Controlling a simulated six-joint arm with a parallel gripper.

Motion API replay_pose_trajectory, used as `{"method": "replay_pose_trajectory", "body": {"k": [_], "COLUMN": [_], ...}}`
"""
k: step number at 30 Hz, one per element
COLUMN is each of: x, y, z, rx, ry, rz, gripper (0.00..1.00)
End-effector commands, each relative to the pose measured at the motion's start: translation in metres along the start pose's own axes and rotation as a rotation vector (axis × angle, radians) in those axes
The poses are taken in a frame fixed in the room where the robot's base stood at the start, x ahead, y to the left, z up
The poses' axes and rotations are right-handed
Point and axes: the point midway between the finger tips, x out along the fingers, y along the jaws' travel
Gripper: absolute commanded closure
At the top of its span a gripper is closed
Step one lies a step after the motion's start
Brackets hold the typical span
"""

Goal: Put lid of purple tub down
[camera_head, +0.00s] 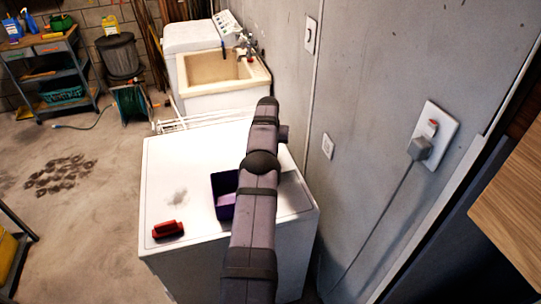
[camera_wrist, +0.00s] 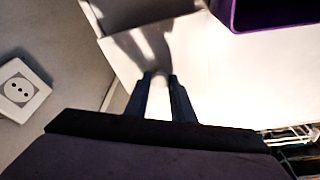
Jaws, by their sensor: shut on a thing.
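The purple tub (camera_head: 224,190) stands open on top of the white machine, with a lilac patch showing inside. My arm covers its right side. In the wrist view a bit of the tub (camera_wrist: 268,14) shows at the top right, apart from my fingers. My gripper (camera_wrist: 161,79) is at the machine top's wall side, its two dark fingers close together. A small pale bit, seemingly part of the lid, shows between the fingertips. The rest of the lid cannot be made out. In the head view my arm hides the gripper.
The white machine top (camera_head: 170,165) has free room left of the tub. A red brush-like object (camera_head: 168,229) lies near its front left corner. A grey wall with a wall socket (camera_wrist: 19,88) borders the right side. A utility sink (camera_head: 222,75) stands behind.

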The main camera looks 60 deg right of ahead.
Motion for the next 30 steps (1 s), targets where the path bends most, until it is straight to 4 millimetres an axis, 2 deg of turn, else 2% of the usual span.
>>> {"method": "replay_pose_trajectory", "body": {"k": [6, 18, 19, 21, 30], "x": [0.019, 0.024, 0.023, 0.022, 0.022], "y": [0.0, 0.0, 0.0, 0.0, 0.0], "z": [0.006, 0.007, 0.007, 0.007, 0.007], "rx": [0.0, 0.0, 0.0, 0.0, 0.0], "ry": [0.0, 0.001, 0.001, 0.001, 0.001], "rz": [0.0, 0.0, 0.0, 0.0, 0.0], "gripper": [1.0, 1.0, 0.73, 0.59, 0.59]}}
